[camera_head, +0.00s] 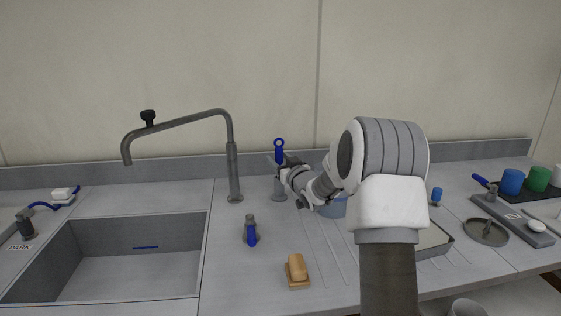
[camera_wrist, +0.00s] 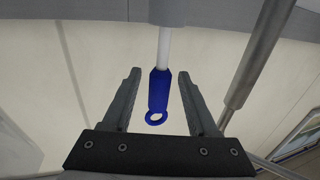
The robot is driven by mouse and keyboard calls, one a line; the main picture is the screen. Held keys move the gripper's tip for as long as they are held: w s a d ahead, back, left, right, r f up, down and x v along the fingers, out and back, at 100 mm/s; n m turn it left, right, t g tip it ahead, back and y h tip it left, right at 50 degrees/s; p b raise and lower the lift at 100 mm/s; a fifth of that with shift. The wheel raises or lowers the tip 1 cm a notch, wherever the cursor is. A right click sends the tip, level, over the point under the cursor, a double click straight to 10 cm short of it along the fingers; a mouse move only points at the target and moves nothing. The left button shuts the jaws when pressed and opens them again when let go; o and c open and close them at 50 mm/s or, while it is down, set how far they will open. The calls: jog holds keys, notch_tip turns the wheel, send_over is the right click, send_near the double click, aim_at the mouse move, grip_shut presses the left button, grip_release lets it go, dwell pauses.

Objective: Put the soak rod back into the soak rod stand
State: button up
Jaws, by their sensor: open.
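The soak rod has a blue handle with a ring on its end (camera_head: 279,145) and a white shaft. It stands upright at the back of the counter, right of the tap. A grey upright holder, seemingly the soak rod stand (camera_head: 279,188), is directly below the handle; I cannot tell how deep the rod sits in it. My gripper (camera_head: 277,161) is open around the handle. In the wrist view, the blue handle (camera_wrist: 158,92) lies between the two spread fingers of my gripper (camera_wrist: 160,73), with gaps on both sides. The rod's lower end is hidden.
A tall grey tap (camera_head: 232,170) stands close left, beside the sink (camera_head: 130,275). A small grey and blue object (camera_head: 250,232) and a sponge on a wooden block (camera_head: 297,270) are in front. A blue bowl (camera_head: 335,208) and a tray (camera_head: 435,240) are partly behind my arm.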

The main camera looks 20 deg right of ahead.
jog(key=shift+r, duration=0.2)
jog(key=s, duration=1.2)
jog(key=shift+d+p, duration=0.35)
jog(key=shift+p, duration=0.1)
jog(key=s+a+r+m+g+h, duration=0.1)
jog(key=s+a+r+g+h, duration=0.35)
jog(key=s, duration=0.45)
jog(key=s+a+f+g+y, duration=0.2)
jog(key=s+a+g, duration=0.25)
jog(key=s, duration=0.85)
jog(key=s+a+f+g+y, duration=0.1)
jog(key=s+a+g, duration=0.35)
jog(key=s, duration=0.85)
notch_tip(320, 180, up, 13)
jog(key=a+t+p, duration=0.1)
jog(key=a+p, duration=0.1)
jog(key=p, duration=1.1)
jog(key=shift+s+r+p, duration=0.15)
jog(key=shift+s+p, duration=0.25)
jog(key=shift+s, duration=0.05)
